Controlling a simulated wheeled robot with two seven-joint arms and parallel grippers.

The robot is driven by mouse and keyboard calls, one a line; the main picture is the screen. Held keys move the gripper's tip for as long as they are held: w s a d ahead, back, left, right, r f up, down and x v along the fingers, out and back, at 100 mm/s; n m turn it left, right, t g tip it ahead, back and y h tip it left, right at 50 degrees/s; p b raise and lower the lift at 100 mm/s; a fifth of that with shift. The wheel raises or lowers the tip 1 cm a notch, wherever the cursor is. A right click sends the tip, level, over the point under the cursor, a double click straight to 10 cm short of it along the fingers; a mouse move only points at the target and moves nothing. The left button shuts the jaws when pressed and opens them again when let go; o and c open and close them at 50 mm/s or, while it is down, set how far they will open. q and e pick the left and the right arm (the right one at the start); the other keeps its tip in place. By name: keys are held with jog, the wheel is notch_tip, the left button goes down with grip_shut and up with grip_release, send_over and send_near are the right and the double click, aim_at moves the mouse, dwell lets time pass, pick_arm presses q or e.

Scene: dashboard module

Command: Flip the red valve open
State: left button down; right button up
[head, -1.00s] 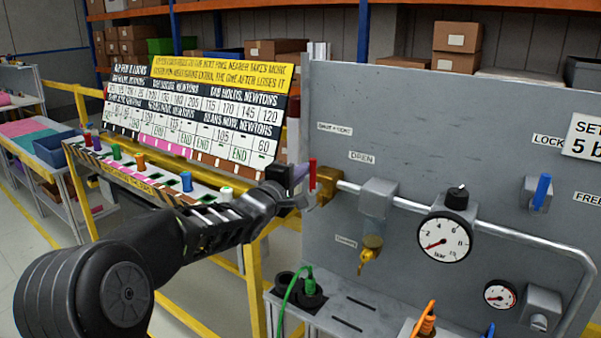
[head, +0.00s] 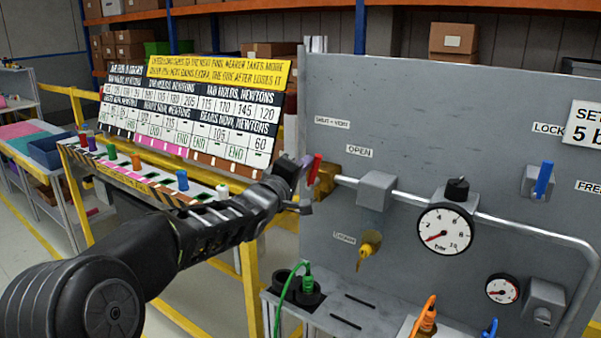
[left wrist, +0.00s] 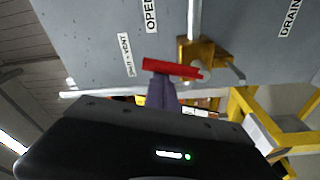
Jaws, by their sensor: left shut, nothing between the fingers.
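The red valve's lever (head: 314,169) stands at the left edge of the grey panel, its top leaning a little right. Its brass body (head: 328,177) sits on the silver pipe, below the labels "SHUT = VENT" and "OPEN" (head: 359,152). My left gripper (head: 306,180) is shut and empty, right beside the lever on its left. In the left wrist view the closed fingers (left wrist: 161,92) meet or nearly meet the red lever (left wrist: 172,68); contact is hard to confirm. The brass body (left wrist: 203,50) shows beyond it. My right gripper is out of view.
A pressure gauge (head: 445,230) with a black knob, a yellow drain valve (head: 370,244) and a blue lever (head: 543,180) are on the panel (head: 420,110). Green and orange cables rise from the ledge below. A rack of coloured pegs (head: 150,185) stands to the left.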

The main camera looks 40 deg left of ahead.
pick_arm(q)
jog(key=d+m+b, duration=0.1)
jog(key=m+b, duration=0.1)
jog(key=d+m+b, duration=0.1)
jog(key=m, duration=0.1)
jog(key=d+f+m+b, duration=0.1)
jog(key=m+b, duration=0.1)
jog(key=shift+f+t+h+b, duration=0.1)
jog(key=shift+t+h+b, duration=0.2)
jog(key=d+f+m+b, duration=0.1)
jog(key=m, duration=0.2)
jog(key=d+f+m+h+b, duration=0.1)
jog(key=m+b, duration=0.1)
jog(key=d+f+m+b, duration=0.1)
jog(key=m+b, duration=0.1)
jog(key=m, duration=0.1)
jog(key=shift+w+m+t+h, duration=0.1)
jog(key=shift+m+t+h, duration=0.2)
jog(key=shift+h, duration=0.1)
jog(key=shift+f+b, duration=0.1)
jog(key=shift+b, duration=0.2)
notch_tip(320, 180, up, 5)
jog(key=p, duration=0.3)
jog(key=b, duration=0.1)
send_near(316, 173)
jog(key=d, duration=0.1)
jog(key=d+r, duration=0.1)
jog(key=s+d+r, duration=0.1)
jog(key=shift+d, duration=0.4)
